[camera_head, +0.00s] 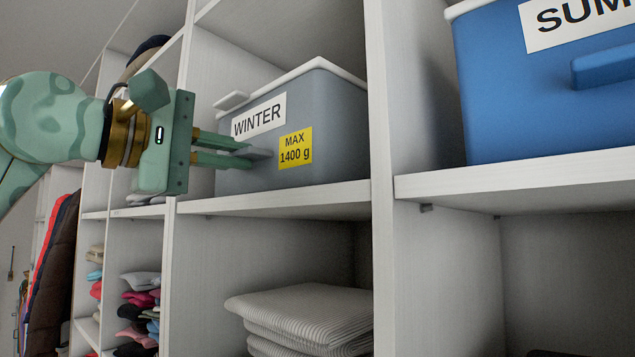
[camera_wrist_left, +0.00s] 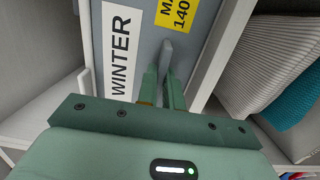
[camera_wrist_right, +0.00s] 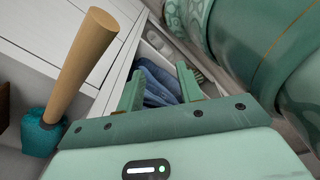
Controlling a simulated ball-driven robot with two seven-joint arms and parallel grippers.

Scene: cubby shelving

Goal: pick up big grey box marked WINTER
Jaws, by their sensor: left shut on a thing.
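The big grey box (camera_head: 340,110) marked WINTER stands in an upper cubby in the head view. It has a white lid, a white WINTER label and a yellow label reading MAX 1400 g. A grey handle sticks out of its front. My left gripper (camera_head: 246,152) reaches in from the left and is shut on that handle.
A blue box (camera_head: 490,90) sits on the shelf to the right, past a white upright (camera_head: 385,220). Striped folded cloth (camera_head: 300,312) lies in the cubby below. The right wrist view shows a wooden handle (camera_wrist_right: 88,48) and an open drawer with blue clothing (camera_wrist_right: 158,80).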

